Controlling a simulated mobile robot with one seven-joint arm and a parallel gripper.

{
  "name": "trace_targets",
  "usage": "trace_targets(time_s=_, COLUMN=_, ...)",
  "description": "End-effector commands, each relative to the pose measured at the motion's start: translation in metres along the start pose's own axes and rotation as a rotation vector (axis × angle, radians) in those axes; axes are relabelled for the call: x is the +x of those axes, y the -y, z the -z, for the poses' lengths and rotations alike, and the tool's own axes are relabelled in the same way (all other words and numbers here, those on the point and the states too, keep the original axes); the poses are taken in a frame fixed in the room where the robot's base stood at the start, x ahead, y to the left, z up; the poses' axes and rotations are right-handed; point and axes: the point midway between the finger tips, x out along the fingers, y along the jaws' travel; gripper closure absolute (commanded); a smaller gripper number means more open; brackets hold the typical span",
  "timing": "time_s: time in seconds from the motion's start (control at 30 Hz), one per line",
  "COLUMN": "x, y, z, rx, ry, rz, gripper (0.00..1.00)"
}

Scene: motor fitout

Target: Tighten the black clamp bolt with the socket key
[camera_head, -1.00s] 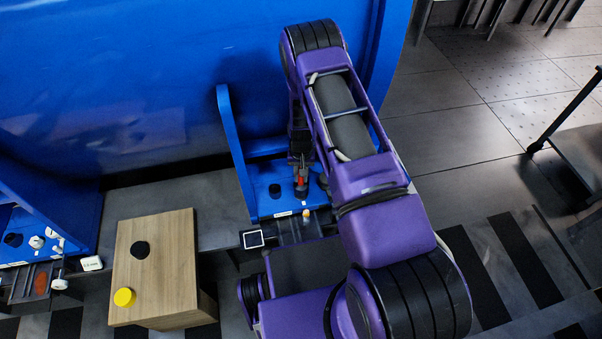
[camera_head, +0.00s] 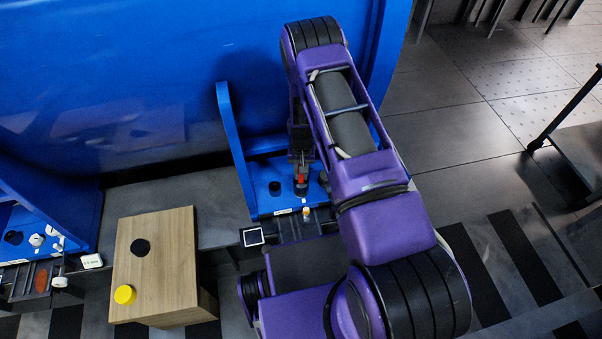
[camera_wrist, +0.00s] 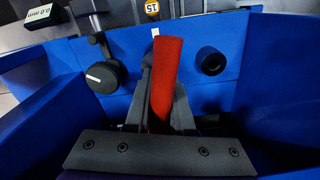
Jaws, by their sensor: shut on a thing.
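My gripper (camera_wrist: 160,112) is shut on the red handle of the socket key (camera_wrist: 165,78), which stands roughly upright and tilted in the wrist view. In the head view the red handle (camera_head: 301,179) shows under my gripper (camera_head: 300,160), over the blue fixture (camera_head: 258,209). The key's lower end is hidden in the wrist view, so I cannot tell whether it sits on a bolt. A black round part with a knobbed arm (camera_wrist: 103,76) is left of the key. A black hollow cylinder (camera_wrist: 211,61) is to its right. Which is the clamp bolt is unclear.
Blue walls flank my gripper. A wooden block (camera_head: 175,265) with a yellow cap (camera_head: 124,295) and black disc (camera_head: 140,247) stands to the left.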

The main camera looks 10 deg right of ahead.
Motion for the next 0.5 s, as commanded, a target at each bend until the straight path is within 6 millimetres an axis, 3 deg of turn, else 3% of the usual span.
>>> trace_targets(time_s=0.5, x=0.0071, y=0.0001, z=0.0007, rx=0.0, ry=-0.001, rz=0.0, gripper=1.0)
